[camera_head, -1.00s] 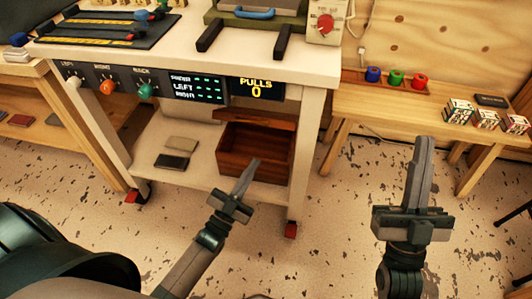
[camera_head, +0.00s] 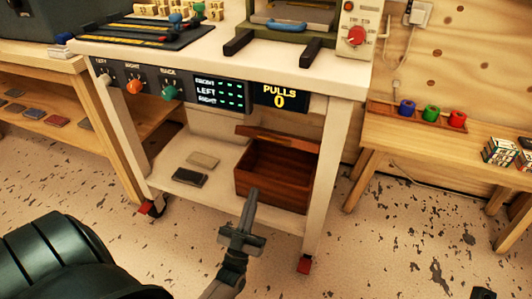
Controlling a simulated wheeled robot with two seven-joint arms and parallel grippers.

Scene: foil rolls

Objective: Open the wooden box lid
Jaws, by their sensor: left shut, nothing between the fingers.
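The reddish-brown wooden box (camera_head: 270,191) sits on the lower shelf of the white cart. Its lid (camera_head: 285,140) is raised along the back edge, and the dark inside of the box shows below it. My left gripper (camera_head: 253,193) is shut and empty, pointing up. Its fingertips overlap the lower front of the box in the picture; I cannot tell whether they touch it. My right gripper is not recognisable in the view.
The white cart's leg (camera_head: 327,180) stands just right of the box. Two flat pieces, one light (camera_head: 203,160) and one dark (camera_head: 189,177), lie on the shelf to its left. A wooden bench (camera_head: 400,135) stands at the right, with open floor before it.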

